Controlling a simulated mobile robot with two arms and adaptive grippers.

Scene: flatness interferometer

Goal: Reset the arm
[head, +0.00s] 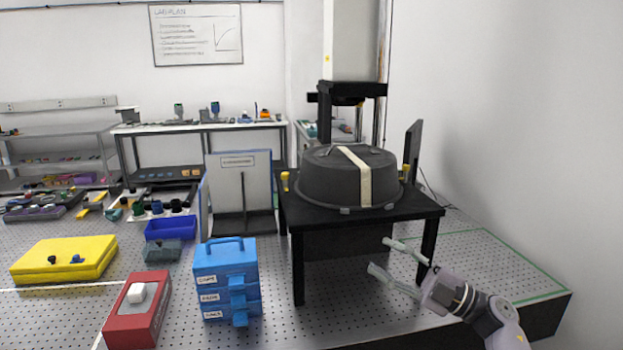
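My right gripper (382,257) is at the lower right in the head view, in front of the black stand (425,208). Its two pale fingers are spread apart with nothing between them. The fingers point left, toward the stand's front legs; I cannot tell whether they touch a leg. The interferometer (318,178), a dark round drum with a cream strap over it, sits on top of the stand. My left gripper is not in the head view.
A blue drawer box (222,262), a red box with a white block (125,325) and a yellow case (62,262) stand on the perforated table (60,318). A blue bin (170,228) is behind. A white wall closes the right side. The table's front right corner is bare.

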